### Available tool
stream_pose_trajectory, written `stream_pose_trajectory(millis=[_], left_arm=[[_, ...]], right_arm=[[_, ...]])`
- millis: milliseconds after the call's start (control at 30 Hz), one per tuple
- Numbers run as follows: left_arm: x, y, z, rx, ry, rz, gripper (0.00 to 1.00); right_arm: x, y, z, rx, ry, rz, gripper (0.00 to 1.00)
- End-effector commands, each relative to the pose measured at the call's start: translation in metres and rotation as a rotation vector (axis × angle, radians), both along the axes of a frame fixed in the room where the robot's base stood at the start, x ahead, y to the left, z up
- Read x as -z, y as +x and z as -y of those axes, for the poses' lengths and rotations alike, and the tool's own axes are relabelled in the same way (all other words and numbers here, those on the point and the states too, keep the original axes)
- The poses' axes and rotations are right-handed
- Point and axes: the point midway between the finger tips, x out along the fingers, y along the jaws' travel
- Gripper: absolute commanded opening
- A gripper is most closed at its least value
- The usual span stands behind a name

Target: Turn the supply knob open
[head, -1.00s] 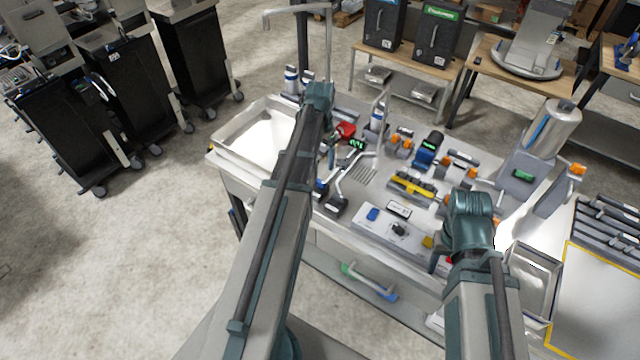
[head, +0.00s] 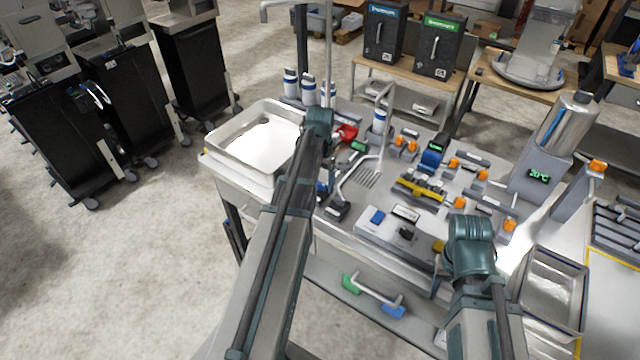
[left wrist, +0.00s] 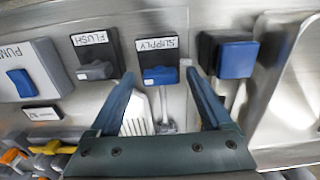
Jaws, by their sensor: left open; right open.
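The supply knob (left wrist: 160,75) is blue on a dark square base below the label SUPPLY in the left wrist view. My left gripper (left wrist: 161,88) is open, with one finger to each side of the knob in the picture. Nothing is held, and I cannot tell how far the fingertips are from the panel. In the head view, my left forearm hides most of this gripper and knob. My right gripper (head: 437,280) is mostly hidden by its own arm over the front right of the bench; only a dark part shows.
The grey flush knob (left wrist: 95,70) is left of the supply knob in the left wrist view. Another blue block (left wrist: 237,60) is close on its right. The head view shows a metal basin (head: 222,150), a curved tap (head: 383,110) and a steel tray (head: 578,300).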

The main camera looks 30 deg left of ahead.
Motion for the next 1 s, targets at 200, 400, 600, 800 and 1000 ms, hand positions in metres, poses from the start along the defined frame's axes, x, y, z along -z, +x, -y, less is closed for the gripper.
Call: stream_pose_trajectory(millis=[200, 400, 600, 800, 1000], left_arm=[[-0.0005, -0.0001, 0.0, 0.0, 0.0, 0.0, 0.59], [-0.0004, 0.0, 0.0, 0.0, 0.0, 0.0, 0.23], [-0.0004, 0.0, 0.0, 0.0, 0.0, 0.0, 0.0], [-0.0004, -0.0001, 0.0, -0.031, 0.0, 0.0, 0.0], [-0.0004, 0.0, 0.0, -0.138, 0.0, 0.0, 0.0]], right_arm=[[-0.0005, 0.0, 0.0, 0.0, 0.0, 0.0, 0.5], [-0.0004, 0.0, 0.0, 0.0, 0.0, 0.0, 0.5], [-0.0004, 0.0, 0.0, 0.0, 0.0, 0.0, 0.5], [-0.0004, 0.0, 0.0001, 0.0, 0.0, 0.0, 0.5], [-0.0004, 0.0, 0.0001, 0.0, 0.0, 0.0, 0.5]])
